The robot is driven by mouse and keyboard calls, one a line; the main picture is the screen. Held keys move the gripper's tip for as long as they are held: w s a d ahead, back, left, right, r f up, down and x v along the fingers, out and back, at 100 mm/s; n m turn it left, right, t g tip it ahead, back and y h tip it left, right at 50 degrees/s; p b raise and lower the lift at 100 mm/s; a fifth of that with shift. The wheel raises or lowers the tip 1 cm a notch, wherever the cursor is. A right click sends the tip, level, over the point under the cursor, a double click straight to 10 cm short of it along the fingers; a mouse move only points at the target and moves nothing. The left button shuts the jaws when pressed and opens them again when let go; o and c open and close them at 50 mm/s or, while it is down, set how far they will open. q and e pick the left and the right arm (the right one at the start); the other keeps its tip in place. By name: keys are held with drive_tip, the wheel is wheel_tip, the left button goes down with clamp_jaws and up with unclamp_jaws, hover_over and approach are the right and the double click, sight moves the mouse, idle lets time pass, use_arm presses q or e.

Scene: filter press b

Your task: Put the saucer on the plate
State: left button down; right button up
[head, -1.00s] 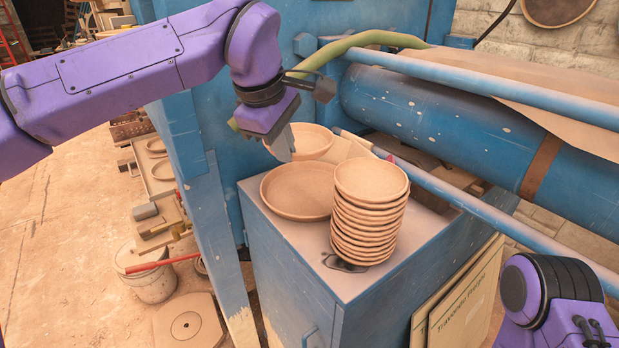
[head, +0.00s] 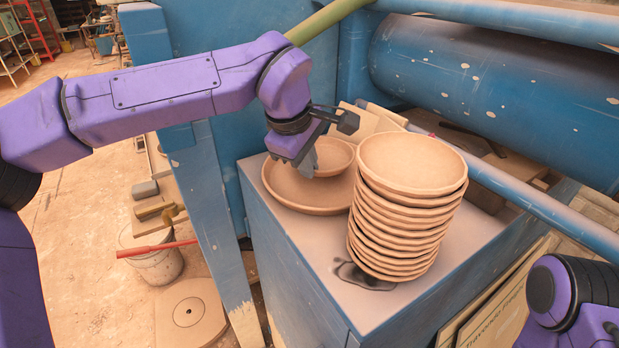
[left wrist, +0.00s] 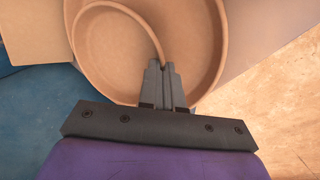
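The saucer (head: 335,153), a small round clay-coloured dish, is over the wider, shallow plate (head: 285,192) on the blue cabinet top. My left gripper (head: 307,168) is shut on the saucer's near-left rim. In the left wrist view the rim of the saucer (left wrist: 115,45) runs between the fingertips (left wrist: 160,72), and the plate (left wrist: 205,45) shows around and beyond it. The saucer looks roughly level; I cannot tell whether it touches the plate. The stack hides part of the plate's right side. My right gripper is out of view; only part of that arm shows at lower right.
A tall, leaning stack of clay dishes (head: 405,215) stands just right of the plate, near the front of the blue cabinet (head: 310,285). A blue pipe (head: 530,205) and large roller (head: 490,85) lie behind. A bucket (head: 152,262) stands on the floor at left.

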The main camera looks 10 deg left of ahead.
sight(311, 192)
use_arm(q)
drive_tip(key=shift+s+d+f, duration=0.1)
drive_tip(key=shift+s+f, duration=0.05)
drive_tip(key=shift+f, duration=1.6)
drive_tip(key=shift+f, duration=0.1)
drive_tip(key=c, duration=1.6)
unclamp_jaws()
drive_tip(key=v, duration=1.2)
drive_tip(key=shift+b, duration=0.35)
